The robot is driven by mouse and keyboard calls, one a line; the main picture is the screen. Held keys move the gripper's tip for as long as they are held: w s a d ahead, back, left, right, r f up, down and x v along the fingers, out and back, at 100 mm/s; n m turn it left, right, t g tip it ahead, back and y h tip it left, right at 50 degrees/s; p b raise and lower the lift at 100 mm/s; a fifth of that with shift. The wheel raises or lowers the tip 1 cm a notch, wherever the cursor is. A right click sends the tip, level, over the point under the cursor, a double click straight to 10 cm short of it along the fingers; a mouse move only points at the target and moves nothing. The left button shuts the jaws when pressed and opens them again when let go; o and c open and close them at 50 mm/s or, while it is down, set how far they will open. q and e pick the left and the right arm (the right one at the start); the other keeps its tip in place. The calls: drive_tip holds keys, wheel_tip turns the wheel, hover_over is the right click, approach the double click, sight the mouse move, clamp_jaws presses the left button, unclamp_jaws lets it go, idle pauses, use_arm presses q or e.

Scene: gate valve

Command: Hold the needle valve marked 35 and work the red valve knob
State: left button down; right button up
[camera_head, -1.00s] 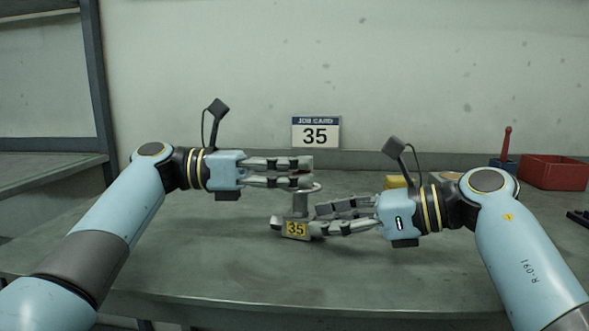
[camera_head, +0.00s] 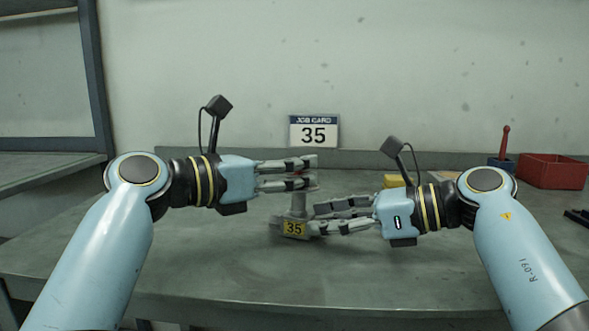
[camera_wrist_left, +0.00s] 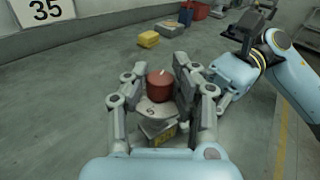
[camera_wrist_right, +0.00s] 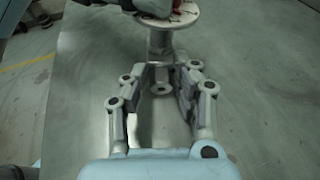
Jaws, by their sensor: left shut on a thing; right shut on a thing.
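The needle valve (camera_head: 297,208) stands upright above the bench, with a yellow tag (camera_head: 294,229) reading 35 on its body. Its red knob (camera_wrist_left: 160,86) sits above a pale marked disc (camera_wrist_left: 153,113) in the left wrist view. My left gripper (camera_head: 305,173) is shut on the red knob from the left, one finger on each side. My right gripper (camera_head: 318,220), lower down, is shut on the valve body from the right. In the right wrist view the stem (camera_wrist_right: 160,42) rises beyond the fingers, and the knob is partly cut off at the top.
A job card (camera_head: 314,131) reading 35 stands at the back. A yellow block (camera_head: 394,181) lies behind my right gripper. A red bin (camera_head: 553,171) and a blue holder with a red-handled tool (camera_head: 504,149) are at the back right. The bench front (camera_head: 230,280) is clear.

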idle(0.3)
use_arm(q)
drive_tip(key=c, duration=1)
unclamp_jaws()
drive_tip(key=shift+a, duration=0.15)
drive_tip(key=v, duration=1.2)
